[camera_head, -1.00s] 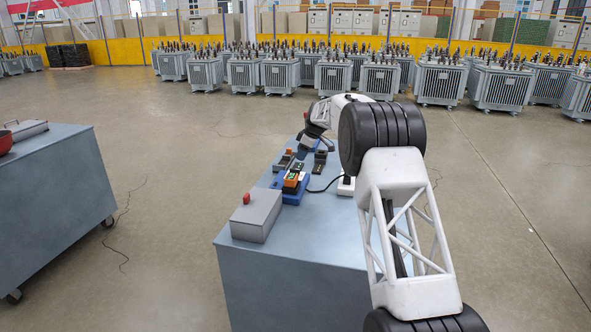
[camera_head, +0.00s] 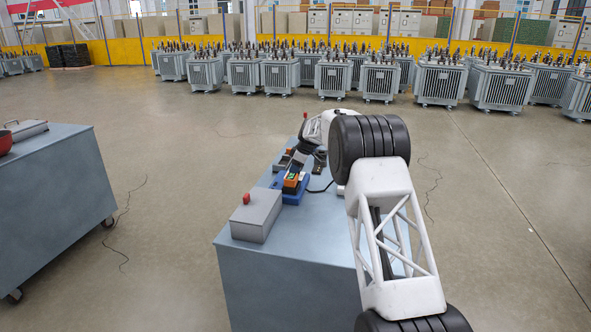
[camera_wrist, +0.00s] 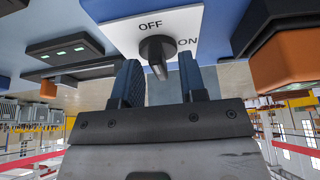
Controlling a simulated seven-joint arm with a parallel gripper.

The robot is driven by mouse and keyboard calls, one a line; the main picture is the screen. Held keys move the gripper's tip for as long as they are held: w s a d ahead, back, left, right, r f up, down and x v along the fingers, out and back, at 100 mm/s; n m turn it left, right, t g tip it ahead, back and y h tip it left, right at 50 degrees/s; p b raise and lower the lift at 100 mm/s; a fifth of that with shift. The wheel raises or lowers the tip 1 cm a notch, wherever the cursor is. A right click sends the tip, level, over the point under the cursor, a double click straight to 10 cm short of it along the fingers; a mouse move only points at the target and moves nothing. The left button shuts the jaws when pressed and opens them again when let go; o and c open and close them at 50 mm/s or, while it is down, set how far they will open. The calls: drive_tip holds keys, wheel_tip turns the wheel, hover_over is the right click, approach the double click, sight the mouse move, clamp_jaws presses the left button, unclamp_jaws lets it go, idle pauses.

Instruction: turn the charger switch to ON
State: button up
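The charger switch is a dark knob (camera_wrist: 156,50) on a white plate (camera_wrist: 115,33) marked OFF and ON, seen in the wrist view. OFF is printed above the knob and ON at its upper right. A pale mark shows on the knob's lower end; I cannot tell which setting it is at. My gripper (camera_wrist: 160,77) is open, its two blue fingers on either side of the knob in the picture. Contact between them is not clear. In the head view my gripper (camera_head: 298,157) is over the bench's far part, and the switch cannot be made out.
On the bench (camera_head: 290,258), a blue charger (camera_head: 296,197) holds an orange battery (camera_head: 292,180). A grey box (camera_head: 257,217) with a red button stands nearer. A black cord (camera_head: 322,187) lies to the right. Another bench (camera_head: 55,190) is at the left.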

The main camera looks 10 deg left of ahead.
clamp_jaws()
drive_tip(key=shift+m, duration=0.5)
drive_tip(key=m+t, duration=0.2)
drive_tip(key=m, duration=0.2)
drive_tip(key=shift+s+m+h, duration=0.1)
drive_tip(key=shift+m+h, duration=0.2)
drive_tip(key=shift+m, duration=0.1)
drive_tip(key=m+t, duration=0.1)
drive_tip(key=m, duration=0.2)
drive_tip(key=m+t+h, duration=0.1)
drive_tip(key=m, duration=0.2)
drive_tip(key=shift+a+h, duration=0.1)
drive_tip(key=shift+h, duration=0.2)
idle(0.3)
